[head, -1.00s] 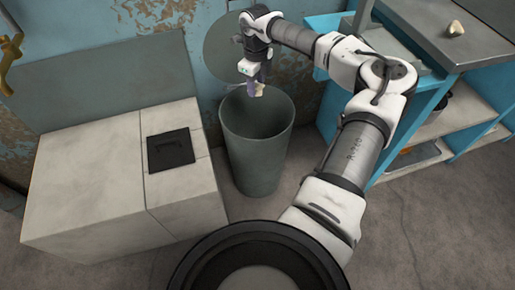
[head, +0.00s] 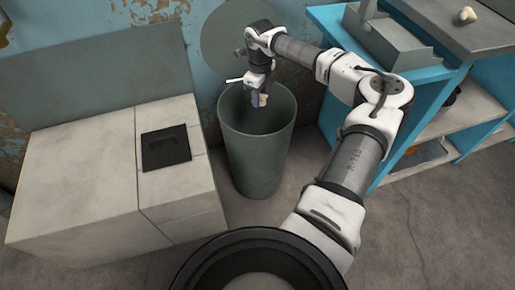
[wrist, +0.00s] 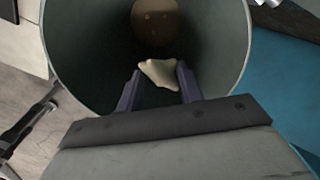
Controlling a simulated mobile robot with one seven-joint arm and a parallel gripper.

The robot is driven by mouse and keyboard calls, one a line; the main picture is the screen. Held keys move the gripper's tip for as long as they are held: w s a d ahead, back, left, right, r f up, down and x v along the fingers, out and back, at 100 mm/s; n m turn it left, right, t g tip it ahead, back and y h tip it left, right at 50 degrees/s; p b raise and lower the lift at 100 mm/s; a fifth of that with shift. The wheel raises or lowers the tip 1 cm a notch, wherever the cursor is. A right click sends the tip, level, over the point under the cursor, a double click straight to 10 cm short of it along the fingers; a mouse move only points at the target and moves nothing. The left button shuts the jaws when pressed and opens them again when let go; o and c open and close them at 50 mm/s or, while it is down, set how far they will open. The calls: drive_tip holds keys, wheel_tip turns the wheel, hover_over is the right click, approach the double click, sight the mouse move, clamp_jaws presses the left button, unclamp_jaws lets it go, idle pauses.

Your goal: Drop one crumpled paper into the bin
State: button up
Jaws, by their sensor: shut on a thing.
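My gripper (head: 259,99) is shut on a cream crumpled paper (wrist: 159,73), which sits between the two purple-grey fingertips in the wrist view. In the head view the held paper (head: 263,100) shows at the fingertips, over the mouth of the bin. The bin (head: 256,160) is a tall, grey-green, open-topped round container standing on the floor. In the wrist view the bin wall (wrist: 75,60) surrounds the paper and the fingertips, and the dark inside and the bottom lie beyond them. Another crumpled paper (head: 467,14) lies on the grey tabletop at the upper right.
A pale low cabinet (head: 75,180) with a dark square plate (head: 166,148) stands left of the bin. A blue bench (head: 440,80) with shelves and a grey tray (head: 390,40) stands at the right. A blue, peeling wall is behind the bin.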

drive_tip(key=o, duration=1)
drive_tip(key=shift+r, duration=0.1)
wheel_tip(320, 180, up, 14)
drive_tip(key=p, duration=0.2)
drive_tip(key=shift+f, duration=0.2)
